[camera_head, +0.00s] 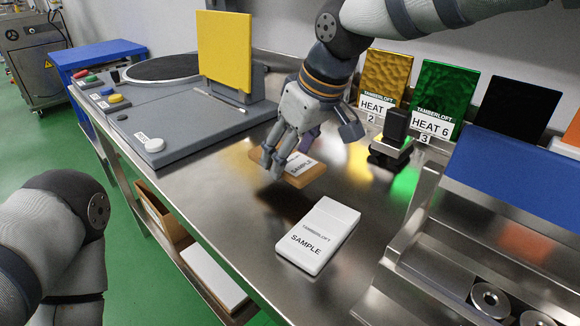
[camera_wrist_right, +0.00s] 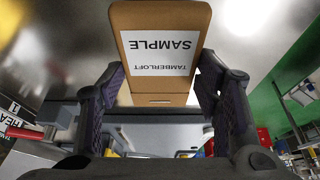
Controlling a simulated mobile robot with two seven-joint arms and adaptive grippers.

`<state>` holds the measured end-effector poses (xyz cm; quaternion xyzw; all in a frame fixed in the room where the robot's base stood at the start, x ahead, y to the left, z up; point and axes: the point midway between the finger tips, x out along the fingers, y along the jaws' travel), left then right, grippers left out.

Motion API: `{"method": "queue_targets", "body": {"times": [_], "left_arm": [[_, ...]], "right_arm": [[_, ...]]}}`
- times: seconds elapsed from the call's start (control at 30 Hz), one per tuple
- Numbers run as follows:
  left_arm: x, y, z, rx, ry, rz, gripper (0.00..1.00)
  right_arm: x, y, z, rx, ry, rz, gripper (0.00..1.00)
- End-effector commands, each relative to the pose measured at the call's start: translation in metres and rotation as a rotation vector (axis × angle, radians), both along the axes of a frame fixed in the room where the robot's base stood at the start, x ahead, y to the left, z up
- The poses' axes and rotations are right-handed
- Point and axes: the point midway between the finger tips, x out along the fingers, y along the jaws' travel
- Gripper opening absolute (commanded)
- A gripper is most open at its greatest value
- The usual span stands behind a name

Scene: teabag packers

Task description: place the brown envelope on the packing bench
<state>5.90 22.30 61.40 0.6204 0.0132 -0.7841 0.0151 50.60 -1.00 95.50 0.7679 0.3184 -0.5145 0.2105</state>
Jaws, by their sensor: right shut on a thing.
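The brown envelope (camera_head: 312,177) has a white SAMPLE label and sits partly behind my right gripper (camera_head: 280,168) in the head view. My right gripper is shut on it. In the right wrist view the envelope (camera_wrist_right: 160,15) stands between the two dark finger pads, label toward the camera. It is over the shiny steel packing bench (camera_head: 230,190), low down; I cannot tell whether it touches the surface. My left arm shows at the left edge, but its gripper is out of view.
A white SAMPLE pack (camera_head: 318,235) lies on the bench just in front. A grey machine with a yellow panel (camera_head: 225,50) stands at the left. Gold (camera_head: 385,75), green (camera_head: 448,92) and black (camera_head: 517,103) packs lean at the back. A steel rack (camera_head: 440,240) is at right.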

Motion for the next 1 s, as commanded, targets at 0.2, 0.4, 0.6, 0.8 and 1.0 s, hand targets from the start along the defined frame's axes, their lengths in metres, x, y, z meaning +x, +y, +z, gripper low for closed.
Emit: {"method": "queue_targets", "body": {"times": [0.2, 0.4, 0.6, 0.8, 1.0], "left_arm": [[-0.002, 0.0, -0.003, 0.0, 0.009, 0.0, 0.0], [-0.002, 0.0, -0.002, 0.0, 0.008, 0.0, 0.0], [-0.002, 0.0, -0.002, 0.0, 0.006, 0.0, 0.0], [-0.002, 0.0, -0.002, 0.0, 0.007, 0.0, 0.0], [-0.002, 0.0, -0.002, 0.0, 0.007, 0.0, 0.0]], "right_arm": [[0.008, 0.001, -0.03, -0.002, 0.0, 0.001, 0.39], [0.009, 0.001, -0.038, 0.0, -0.007, 0.0, 0.39], [0.008, 0.001, -0.041, -0.001, -0.006, 0.001, 0.39], [0.008, 0.001, -0.041, 0.0, -0.006, 0.0, 0.78], [0.009, 0.001, -0.041, 0.0, -0.006, 0.0, 0.78]]}}
